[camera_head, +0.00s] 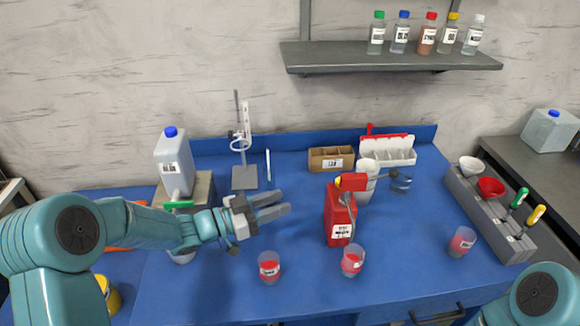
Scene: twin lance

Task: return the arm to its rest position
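My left arm reaches in from the left over the blue bench. Its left gripper (283,203) is above the bench, left of the red bottle. Its two grey fingers point right and stand apart with nothing between them, so it is open and empty. Of my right arm, only a teal part shows at the bottom right corner; its gripper is out of view.
Near the gripper stand a red bottle (338,222), beakers with red contents (269,269) (352,262) and a stand (244,177). A grey rack (492,216) is at right. A shelf (390,58) holds several bottles.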

